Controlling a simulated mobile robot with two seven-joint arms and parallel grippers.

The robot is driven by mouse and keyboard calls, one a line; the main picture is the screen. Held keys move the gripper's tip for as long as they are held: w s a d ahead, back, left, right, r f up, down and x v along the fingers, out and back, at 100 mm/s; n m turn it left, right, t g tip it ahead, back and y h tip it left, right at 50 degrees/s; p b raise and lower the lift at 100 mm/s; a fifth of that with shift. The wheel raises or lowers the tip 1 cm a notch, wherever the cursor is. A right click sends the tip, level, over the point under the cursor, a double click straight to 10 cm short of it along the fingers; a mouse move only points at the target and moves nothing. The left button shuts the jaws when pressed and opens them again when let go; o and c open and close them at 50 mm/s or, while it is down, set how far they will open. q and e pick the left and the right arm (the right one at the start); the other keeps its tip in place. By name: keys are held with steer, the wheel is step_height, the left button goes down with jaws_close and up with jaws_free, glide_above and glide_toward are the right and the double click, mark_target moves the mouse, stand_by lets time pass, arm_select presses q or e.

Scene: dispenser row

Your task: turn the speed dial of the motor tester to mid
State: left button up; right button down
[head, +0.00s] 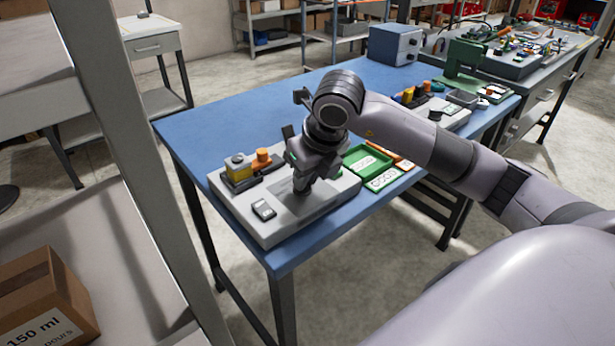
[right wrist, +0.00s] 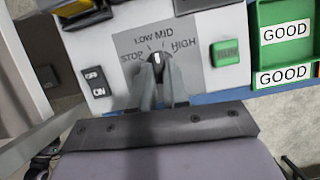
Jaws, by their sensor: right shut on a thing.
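The motor tester (head: 325,203) is a light grey box on the blue table. Its speed dial (right wrist: 157,61) is a dark knob with a white mark, on a grey panel marked STOP, LOW, MID and HIGH. The mark points up in the right wrist view, toward the space between LOW and MID; I cannot tell its exact setting. My right gripper (right wrist: 160,84) is shut on the dial, a finger on each side. In the head view my right gripper (head: 302,190) points down at the tester and hides the dial. My left gripper is not in view.
A green RUN button (right wrist: 225,53) lies right of the dial and an OFF/ON switch (right wrist: 96,82) left of it. A green GOOD tray (head: 368,163) stands beside the tester.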

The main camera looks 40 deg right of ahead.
steer(key=shift+a+m+h+b, duration=0.15)
steer(key=shift+m+h, duration=0.15)
steer(key=shift+m, duration=0.45)
steer(key=shift+m+h+b, duration=0.15)
steer(key=shift+m+h, duration=0.15)
steer(key=shift+m, duration=0.45)
steer(key=c, duration=1.1)
jaws_free()
steer(key=v, duration=0.7)
steer(key=shift+r, duration=0.2)
